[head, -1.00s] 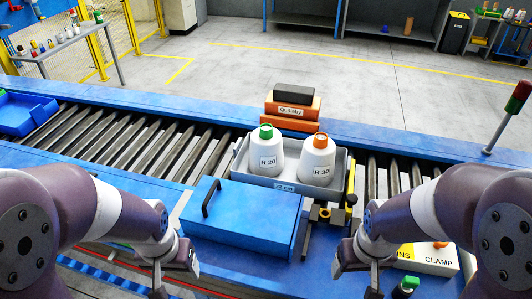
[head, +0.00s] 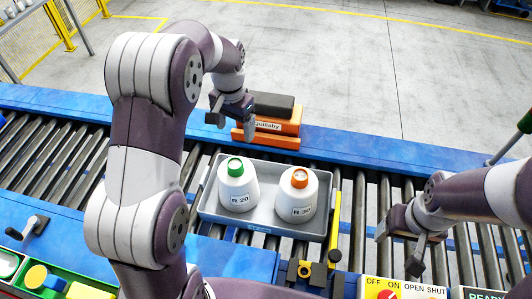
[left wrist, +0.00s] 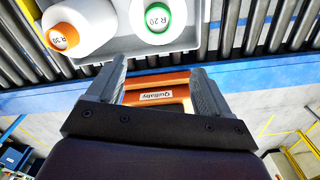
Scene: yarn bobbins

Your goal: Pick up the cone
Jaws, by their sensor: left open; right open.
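Two white cones stand upright side by side in a grey tray (head: 268,220) on the roller conveyor. The R 20 cone (head: 238,187) has a green top and the R 30 cone (head: 297,196) an orange top. Both also show in the left wrist view, the R 20 cone (left wrist: 158,18) and the R 30 cone (left wrist: 75,30), beyond the fingertips. My left gripper (head: 230,114) is open and empty, behind the R 20 cone in the picture and beside the orange block. My right gripper (head: 398,250) is open and empty, to the right of the tray, apart from both cones.
An orange block labelled Quillaby (head: 275,126), with a dark piece (head: 268,104) on top, stands just behind the tray. A yellow-and-black clamp part (head: 333,228) borders the tray's right side. A control panel (head: 400,287) is at front right. Rollers right of the tray are bare.

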